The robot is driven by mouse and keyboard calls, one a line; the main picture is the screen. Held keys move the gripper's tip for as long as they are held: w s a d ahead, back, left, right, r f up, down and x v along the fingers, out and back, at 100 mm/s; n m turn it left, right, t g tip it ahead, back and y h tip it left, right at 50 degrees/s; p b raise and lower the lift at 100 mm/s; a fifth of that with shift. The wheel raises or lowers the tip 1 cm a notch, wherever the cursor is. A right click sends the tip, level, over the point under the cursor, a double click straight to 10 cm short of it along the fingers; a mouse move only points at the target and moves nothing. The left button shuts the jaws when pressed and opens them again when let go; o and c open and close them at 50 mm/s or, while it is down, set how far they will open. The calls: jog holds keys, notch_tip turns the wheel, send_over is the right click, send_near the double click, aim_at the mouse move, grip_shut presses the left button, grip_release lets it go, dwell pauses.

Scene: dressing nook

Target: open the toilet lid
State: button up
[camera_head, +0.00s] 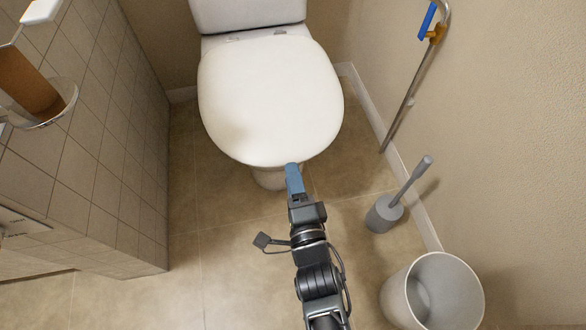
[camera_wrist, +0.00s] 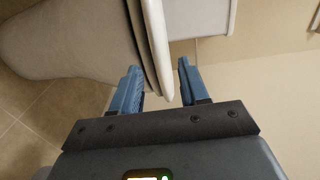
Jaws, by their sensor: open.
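The white toilet lid (camera_head: 270,95) is down, closed over the bowl, with the tank (camera_head: 247,14) behind it. My gripper (camera_head: 292,172) is at the lid's front edge, a little right of its middle. In the wrist view the toilet appears turned sideways, and my gripper (camera_wrist: 158,66) has its two blue fingers apart. The front edges of the lid (camera_wrist: 157,40) and the seat under it reach between the fingers. One finger is on the bowl side, the other on the lid's top side with a gap. Contact with the bowl-side finger is unclear.
A toilet brush in a grey holder (camera_head: 384,213) and a light bin (camera_head: 433,291) stand on the right. A tiled partition (camera_head: 95,130) borders the left.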

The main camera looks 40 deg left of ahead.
jog(key=x, duration=0.3)
jog(key=shift+w+a+b, duration=0.1)
jog(key=shift+a+b, duration=0.1)
jog(key=shift+b, duration=0.15)
grip_shut()
dwell(0.4)
